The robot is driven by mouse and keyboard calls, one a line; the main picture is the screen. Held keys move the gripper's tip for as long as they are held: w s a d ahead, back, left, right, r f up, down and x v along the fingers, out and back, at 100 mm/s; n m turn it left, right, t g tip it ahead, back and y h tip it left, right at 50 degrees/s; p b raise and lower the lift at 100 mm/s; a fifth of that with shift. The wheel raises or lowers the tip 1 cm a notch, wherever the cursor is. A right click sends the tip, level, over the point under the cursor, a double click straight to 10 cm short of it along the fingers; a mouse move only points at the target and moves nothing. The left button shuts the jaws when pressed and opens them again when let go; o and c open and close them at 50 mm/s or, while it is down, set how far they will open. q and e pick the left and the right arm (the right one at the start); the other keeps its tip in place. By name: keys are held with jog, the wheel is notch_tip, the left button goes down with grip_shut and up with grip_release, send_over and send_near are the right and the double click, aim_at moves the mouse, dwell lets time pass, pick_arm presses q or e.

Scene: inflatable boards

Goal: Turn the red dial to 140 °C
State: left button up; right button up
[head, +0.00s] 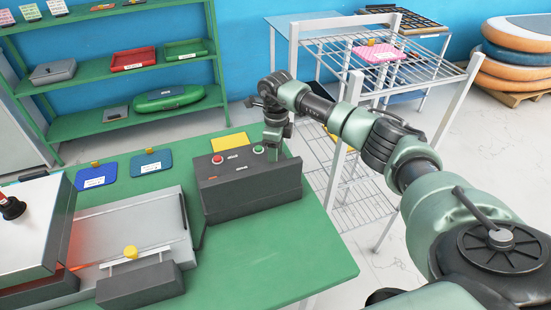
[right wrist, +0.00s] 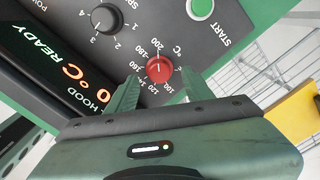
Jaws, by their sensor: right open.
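The red dial (right wrist: 159,69) shows in the right wrist view, on a dark panel with a ring of white temperature numbers and a °C mark. Its pale pointer mark is too small to read surely against the scale. My right gripper (right wrist: 154,93) is open, its two green fingers at either side of the dial's lower part; I cannot tell whether they touch it. In the head view my right gripper (head: 273,154) is over the right end of the dark control box (head: 250,191), and the dial is not discernible there. My left gripper is not in view.
The panel also has a black dial (right wrist: 106,22), a green START button (right wrist: 201,8) and a lit display (right wrist: 60,60) reading partly "HOOD READY". A press (head: 30,230) stands left on the green table (head: 270,255). A wire rack (head: 375,50) stands behind my right arm.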

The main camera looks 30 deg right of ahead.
jog(key=shift+f, duration=1.2)
